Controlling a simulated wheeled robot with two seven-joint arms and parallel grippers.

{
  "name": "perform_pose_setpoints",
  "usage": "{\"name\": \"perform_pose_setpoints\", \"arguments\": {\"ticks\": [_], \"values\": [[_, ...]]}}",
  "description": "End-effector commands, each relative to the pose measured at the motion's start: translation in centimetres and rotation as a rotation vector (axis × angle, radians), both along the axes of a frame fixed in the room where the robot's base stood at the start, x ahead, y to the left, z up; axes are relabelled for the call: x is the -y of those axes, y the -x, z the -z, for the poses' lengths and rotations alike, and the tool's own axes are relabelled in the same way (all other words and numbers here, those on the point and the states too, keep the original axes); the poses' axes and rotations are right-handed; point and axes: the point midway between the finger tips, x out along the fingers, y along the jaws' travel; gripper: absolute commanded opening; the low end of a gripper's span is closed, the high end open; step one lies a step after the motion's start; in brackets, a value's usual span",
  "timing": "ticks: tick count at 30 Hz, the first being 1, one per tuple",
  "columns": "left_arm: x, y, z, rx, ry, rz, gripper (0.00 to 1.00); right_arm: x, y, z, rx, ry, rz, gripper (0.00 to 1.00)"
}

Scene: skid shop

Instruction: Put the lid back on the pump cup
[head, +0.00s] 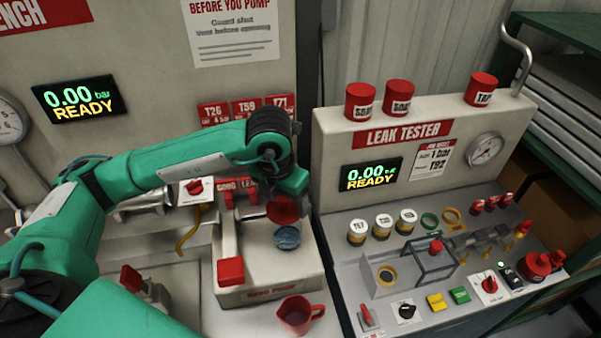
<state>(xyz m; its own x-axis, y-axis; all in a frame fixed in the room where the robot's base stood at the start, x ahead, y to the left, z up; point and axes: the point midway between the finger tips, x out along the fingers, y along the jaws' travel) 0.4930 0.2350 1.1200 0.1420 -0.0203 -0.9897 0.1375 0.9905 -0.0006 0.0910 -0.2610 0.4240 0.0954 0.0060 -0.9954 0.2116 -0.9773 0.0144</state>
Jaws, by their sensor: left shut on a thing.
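My left gripper (288,195) comes in from the left and points down above the bench pump. It is shut on the red lid (283,211), which it holds in the air. Just below the lid is the pump cup (286,238), a round opening with a bluish inside, set in the top of the pale hand pump box (255,291). A small gap shows between lid and cup in this view. The gripper's fingers are mostly hidden by its own body and the lid. My right gripper is out of view.
A red pump lever (231,270) stands left of the cup. A red jug (297,315) sits in front of the pump box. The leak tester (400,165) stands to the right, with several small parts on its deck. A yellow hook (187,238) is at left.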

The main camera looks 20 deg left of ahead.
Motion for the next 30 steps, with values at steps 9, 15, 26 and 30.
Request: {"name": "perform_pose_setpoints", "arguments": {"ticks": [9,15,26,30], "values": [[0.0,0.0,0.8,-0.002,0.000,0.001,0.51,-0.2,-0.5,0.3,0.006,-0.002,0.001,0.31],[0.0,0.0,2.3,-0.001,-0.001,0.001,0.51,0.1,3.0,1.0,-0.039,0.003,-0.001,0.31],[0.0,0.0,5.9,0.000,0.000,0.001,0.51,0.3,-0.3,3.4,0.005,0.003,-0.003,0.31],[0.0,0.0,6.4,0.000,0.000,0.001,0.51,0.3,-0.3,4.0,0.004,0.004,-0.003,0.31]]}}
